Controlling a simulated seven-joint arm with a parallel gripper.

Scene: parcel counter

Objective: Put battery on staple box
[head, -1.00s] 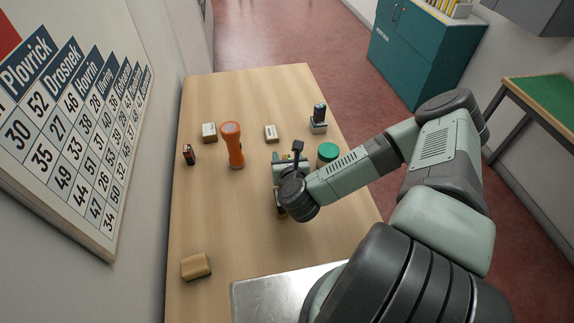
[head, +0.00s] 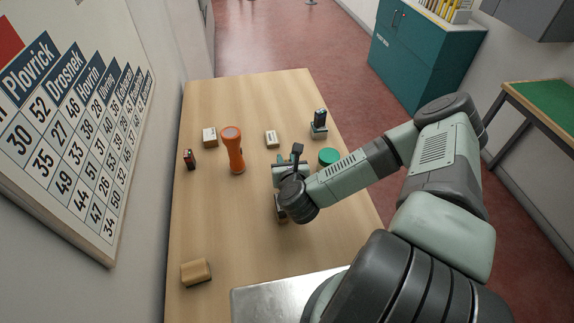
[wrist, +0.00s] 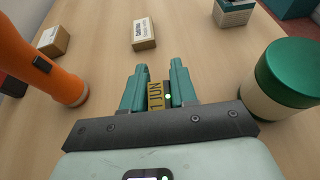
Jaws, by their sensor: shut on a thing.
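My gripper (wrist: 159,85) is shut on a small dark block with a yellow face reading "1 JUN" (wrist: 157,97), which looks like a date stamp. In the head view my gripper (head: 286,166) is low over the middle of the table, and its hand hides most of the block. A small red and black block (head: 189,159), probably the battery, stands at the table's left, apart from my gripper. Two small labelled boxes stand beyond my gripper: a middle one (head: 271,139) and a left one (head: 209,137).
An orange flashlight (head: 234,150) stands upright left of my gripper. A green-lidded jar (head: 329,156) stands close on its right. A tan block (head: 196,271) lies near left. The left-middle table is clear.

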